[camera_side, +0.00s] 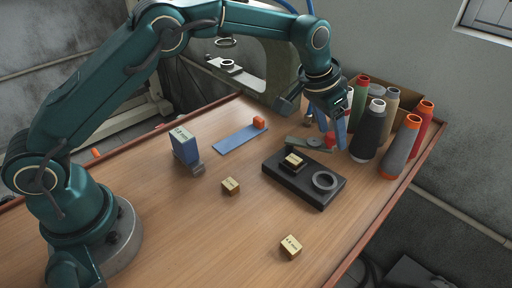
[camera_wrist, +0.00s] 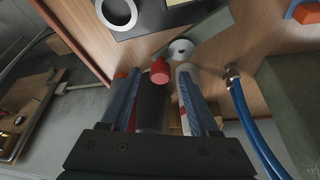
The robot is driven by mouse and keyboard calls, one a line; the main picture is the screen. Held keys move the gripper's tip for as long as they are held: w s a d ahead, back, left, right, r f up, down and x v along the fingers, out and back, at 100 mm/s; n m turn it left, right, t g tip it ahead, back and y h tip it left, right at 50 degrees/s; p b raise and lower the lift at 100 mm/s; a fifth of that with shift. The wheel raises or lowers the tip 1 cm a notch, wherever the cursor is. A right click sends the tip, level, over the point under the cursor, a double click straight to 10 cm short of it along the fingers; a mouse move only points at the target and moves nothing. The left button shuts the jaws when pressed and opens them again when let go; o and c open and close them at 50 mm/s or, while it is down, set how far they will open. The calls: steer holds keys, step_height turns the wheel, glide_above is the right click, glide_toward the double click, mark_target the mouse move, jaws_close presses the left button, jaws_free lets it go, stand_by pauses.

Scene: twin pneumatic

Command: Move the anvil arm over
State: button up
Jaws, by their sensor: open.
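The anvil arm (camera_side: 299,142) is a flat grey-green bar with a pale disc and a red knob (camera_side: 331,140) at its right end. It lies behind the black base plate (camera_side: 320,196). In the wrist view the bar (camera_wrist: 205,28) crosses the top, with the disc (camera_wrist: 181,50) and the red knob (camera_wrist: 160,70) below it. My gripper (camera_side: 332,130) points down at the knob with its blue fingers apart. In the wrist view my gripper (camera_wrist: 158,77) is open, with the knob showing between the fingertips. I cannot tell whether a finger touches it.
Several thread spools (camera_side: 368,130) stand close to the right of my gripper. The base plate carries a grey ring (camera_side: 325,181) and a small labelled block (camera_side: 293,160). A blue hose (camera_wrist: 243,110) and the green machine frame (camera_side: 275,65) are near.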

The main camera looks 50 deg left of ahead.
jaws_close()
stand_by(1.4)
